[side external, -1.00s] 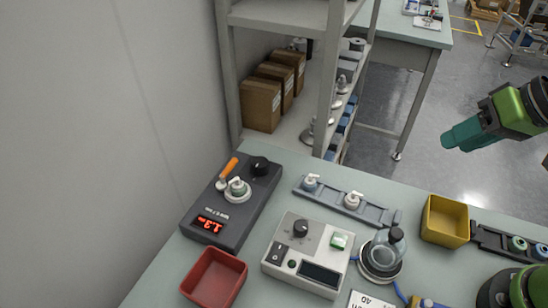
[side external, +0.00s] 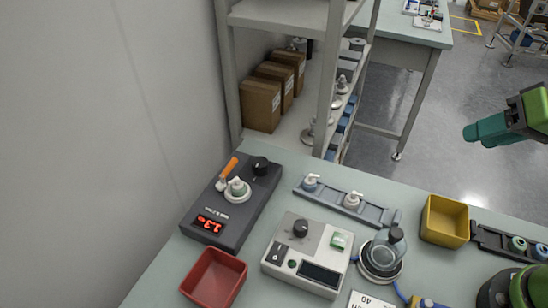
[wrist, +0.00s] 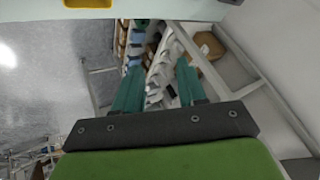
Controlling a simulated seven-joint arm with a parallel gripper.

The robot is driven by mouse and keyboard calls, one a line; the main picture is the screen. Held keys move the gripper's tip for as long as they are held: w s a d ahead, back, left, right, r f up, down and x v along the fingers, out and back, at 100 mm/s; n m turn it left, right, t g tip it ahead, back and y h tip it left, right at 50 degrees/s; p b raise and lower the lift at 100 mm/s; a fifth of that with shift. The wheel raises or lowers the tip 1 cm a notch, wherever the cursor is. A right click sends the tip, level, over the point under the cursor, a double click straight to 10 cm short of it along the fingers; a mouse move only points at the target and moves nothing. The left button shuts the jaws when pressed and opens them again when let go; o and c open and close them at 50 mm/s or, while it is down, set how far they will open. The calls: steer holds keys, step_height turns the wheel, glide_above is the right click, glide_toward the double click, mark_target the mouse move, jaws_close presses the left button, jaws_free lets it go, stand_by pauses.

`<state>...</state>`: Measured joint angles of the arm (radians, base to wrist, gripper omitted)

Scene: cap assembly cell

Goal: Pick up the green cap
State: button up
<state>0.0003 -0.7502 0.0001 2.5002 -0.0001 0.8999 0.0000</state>
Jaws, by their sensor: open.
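Two green ring-shaped parts, likely green caps, sit on the dark rail (side external: 484,238) at the right edge of the table in the side external view. One green cap (side external: 518,243) is nearer the yellow bin. The other green cap (side external: 540,250) is by the picture's right edge. My gripper (side external: 468,133) is in the air over the floor beyond the table, above and left of these caps in the picture. In the wrist view my gripper (wrist: 157,66) has its two teal fingers apart with nothing between them. No green cap shows in the wrist view.
A yellow bin (side external: 445,220) stands beside the dark rail.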

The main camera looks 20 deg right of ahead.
steer(key=o, duration=0.4)
steer(key=shift+o, duration=0.2)
